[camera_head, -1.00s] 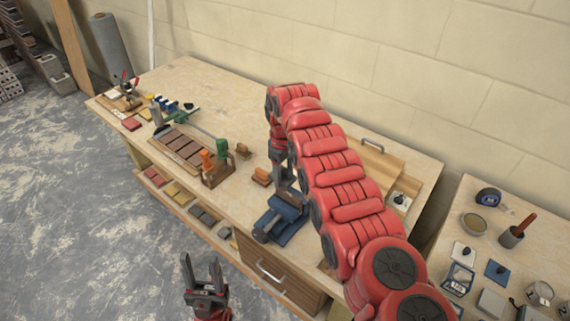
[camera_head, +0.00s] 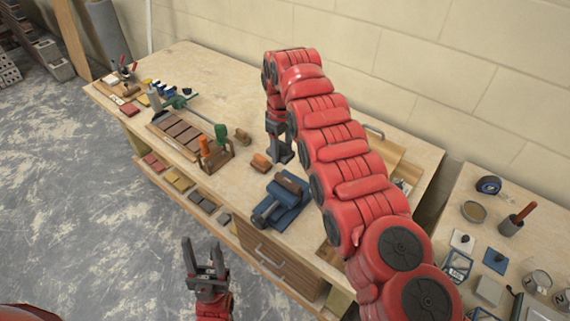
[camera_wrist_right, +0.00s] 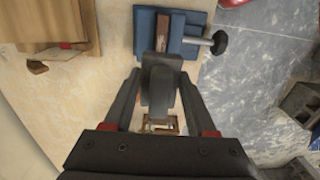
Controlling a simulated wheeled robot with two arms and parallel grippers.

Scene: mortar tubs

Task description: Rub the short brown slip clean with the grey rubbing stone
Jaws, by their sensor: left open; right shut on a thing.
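A short brown slip (camera_head: 290,183) is held in the jaws of a blue vise (camera_head: 268,212) near the bench's front edge. In the right wrist view, the slip (camera_wrist_right: 162,33) stands in the blue vise (camera_wrist_right: 190,20), ahead of my fingertips. My right gripper (camera_head: 280,154) is just behind the vise, apart from the slip. It is shut on a grey stone (camera_wrist_right: 158,88), which shows between the fingers in the wrist view and is hard to make out in the head view. My left gripper (camera_head: 205,256) is open and empty, in front of the bench above the floor.
An orange-brown block (camera_head: 261,162) lies left of the vise. A wooden rack with green and orange handled tools (camera_head: 216,156) and a tray of brown tiles (camera_head: 178,134) stand further left. A second table (camera_head: 500,225) with small items is at the right.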

